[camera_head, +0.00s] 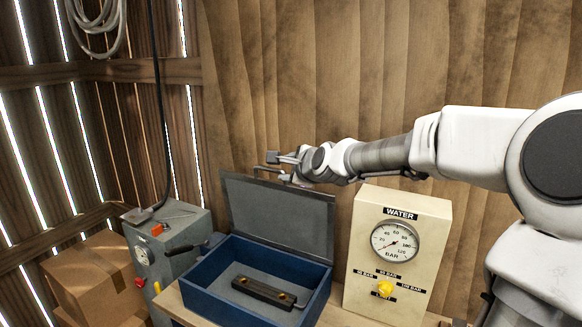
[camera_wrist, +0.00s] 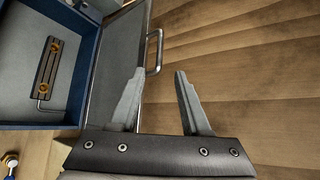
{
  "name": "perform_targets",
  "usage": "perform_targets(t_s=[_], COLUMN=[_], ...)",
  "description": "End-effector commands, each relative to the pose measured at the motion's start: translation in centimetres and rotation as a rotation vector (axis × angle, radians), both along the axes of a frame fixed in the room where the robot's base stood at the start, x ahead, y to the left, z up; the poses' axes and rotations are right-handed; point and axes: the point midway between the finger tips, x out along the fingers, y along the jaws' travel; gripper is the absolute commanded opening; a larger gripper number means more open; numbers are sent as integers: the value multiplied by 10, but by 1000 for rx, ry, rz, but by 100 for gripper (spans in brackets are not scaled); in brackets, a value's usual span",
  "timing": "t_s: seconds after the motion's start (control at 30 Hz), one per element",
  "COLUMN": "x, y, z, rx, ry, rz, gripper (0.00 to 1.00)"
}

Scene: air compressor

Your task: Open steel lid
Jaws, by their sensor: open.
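The steel lid (camera_head: 280,213) stands raised at the back of the blue box (camera_head: 254,312) in the head view. It also shows in the wrist view (camera_wrist: 114,62), beside the open box. A metal handle (camera_wrist: 155,52) sticks out from the lid's edge. My gripper (camera_head: 276,166) is at the lid's top edge in the head view, beside the handle. In the wrist view my gripper's two fingers (camera_wrist: 158,76) are spread, with the handle just ahead of the gap, nearer the left finger. I cannot tell whether the left finger touches the lid.
A dark bar with brass fittings (camera_head: 264,292) lies inside the box. A cream water gauge panel (camera_head: 397,254) stands right of the box. A grey machine with a lever (camera_head: 168,247) and a cardboard box (camera_head: 91,278) are on the left. A wooden wall rises behind.

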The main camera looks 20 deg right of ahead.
Motion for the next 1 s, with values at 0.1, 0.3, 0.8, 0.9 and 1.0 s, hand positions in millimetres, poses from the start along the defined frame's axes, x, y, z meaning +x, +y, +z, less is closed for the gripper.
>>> perform_targets(t_s=[0.1,0.3,0.8,0.9,1.0], x=[-9,-18,-22,-22,-22], y=[-2,0,1,1,1], z=[4,8,10,10,9], rx=[2,1,-1,-1,-2], ry=[0,0,0,0,1], rz=[-4,-1,0,0,1], gripper=[47,47,47,47,47])
